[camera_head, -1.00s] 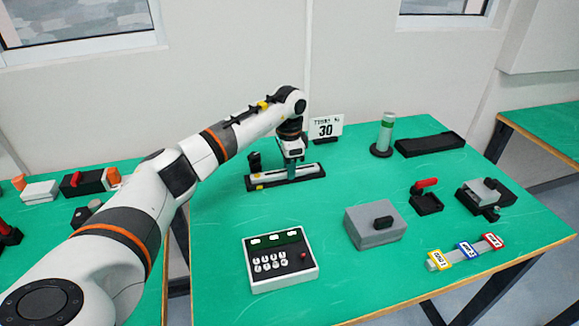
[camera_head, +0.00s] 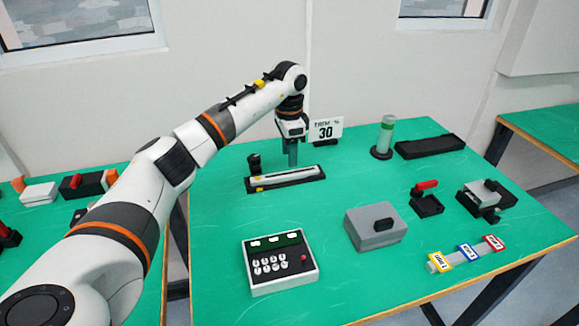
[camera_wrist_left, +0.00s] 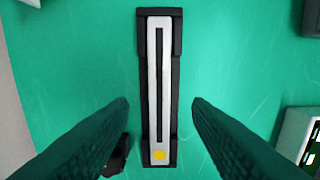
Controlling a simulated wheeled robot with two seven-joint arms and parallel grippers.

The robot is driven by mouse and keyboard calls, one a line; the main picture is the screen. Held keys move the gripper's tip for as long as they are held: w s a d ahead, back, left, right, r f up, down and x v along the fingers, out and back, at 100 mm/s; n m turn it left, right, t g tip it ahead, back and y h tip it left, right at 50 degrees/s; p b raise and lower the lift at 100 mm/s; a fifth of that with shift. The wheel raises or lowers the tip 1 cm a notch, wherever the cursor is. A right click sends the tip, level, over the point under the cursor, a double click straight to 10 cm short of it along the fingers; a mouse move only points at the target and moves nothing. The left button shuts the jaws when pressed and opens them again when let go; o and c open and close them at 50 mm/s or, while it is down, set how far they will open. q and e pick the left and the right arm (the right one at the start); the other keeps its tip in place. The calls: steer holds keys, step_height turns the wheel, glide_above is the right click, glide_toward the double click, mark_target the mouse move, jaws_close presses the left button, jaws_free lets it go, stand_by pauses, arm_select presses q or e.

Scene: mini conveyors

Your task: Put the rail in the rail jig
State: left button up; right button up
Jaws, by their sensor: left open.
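The rail (camera_head: 287,178) is a pale bar with a dark slot along its middle and a yellow dot near one end. It lies in the black rail jig (camera_head: 318,173), which frames it at both ends. In the left wrist view the rail (camera_wrist_left: 152,95) lies lengthwise within the jig (camera_wrist_left: 174,60). My left gripper (camera_head: 292,162) is just above the rail and apart from it. In the left wrist view its two fingers (camera_wrist_left: 160,110) are spread wide on either side with nothing between them. My right gripper is not in view.
A sign reading 30 (camera_head: 326,130) stands behind the jig. A keypad box (camera_head: 279,262) and a grey block (camera_head: 375,226) lie in front. A cylinder on a base (camera_head: 385,137) and a black tray (camera_head: 430,146) are at the back right.

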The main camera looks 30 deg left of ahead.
mark_target(289, 173)
arm_select(q)
step_height(289, 173, up, 6)
stand_by(0.6)
